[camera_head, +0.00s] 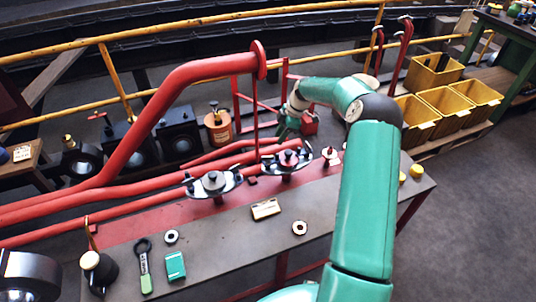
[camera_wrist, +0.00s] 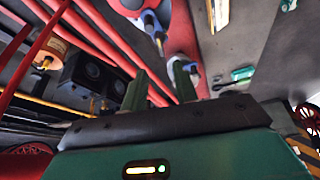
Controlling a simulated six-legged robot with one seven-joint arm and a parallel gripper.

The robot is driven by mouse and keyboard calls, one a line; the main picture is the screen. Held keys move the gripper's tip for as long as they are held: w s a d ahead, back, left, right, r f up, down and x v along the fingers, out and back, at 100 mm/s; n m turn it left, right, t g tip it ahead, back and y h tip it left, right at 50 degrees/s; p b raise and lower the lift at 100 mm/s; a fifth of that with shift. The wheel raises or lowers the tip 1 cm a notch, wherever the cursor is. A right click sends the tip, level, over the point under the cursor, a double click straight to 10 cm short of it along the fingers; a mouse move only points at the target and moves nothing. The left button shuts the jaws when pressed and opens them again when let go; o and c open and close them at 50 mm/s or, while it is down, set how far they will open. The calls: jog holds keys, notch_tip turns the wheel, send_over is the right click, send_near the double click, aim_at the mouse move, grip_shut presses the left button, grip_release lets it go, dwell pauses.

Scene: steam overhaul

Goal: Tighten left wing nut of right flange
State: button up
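The right flange (camera_head: 286,161) is a dark plate with a reddish centre on a red pipe stub, at the bench's back edge. Its left wing nut (camera_head: 268,167) is small and partly merged with the flange in the head view. My gripper (camera_head: 283,135) is just behind and above this flange, pointing down. In the wrist view, my gripper's two green fingers (camera_wrist: 158,72) stand apart with nothing seen between them. Blue-grey fastener parts (camera_wrist: 152,22) show beyond the fingers; I cannot tell which nut they belong to. Contact with a nut is not visible.
The left flange (camera_head: 214,184) stands beside the right one. On the grey bench (camera_head: 235,232) lie a wrench (camera_head: 144,266), a green box (camera_head: 175,266), rings and a yellowish block (camera_head: 265,209). A large red pipe (camera_head: 165,95) rises behind, left of my arm. Yellow bins (camera_head: 447,105) stand right.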

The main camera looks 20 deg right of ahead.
aim_at(271, 156)
jog(key=x, duration=1)
jog(key=shift+f, duration=0.2)
grip_shut()
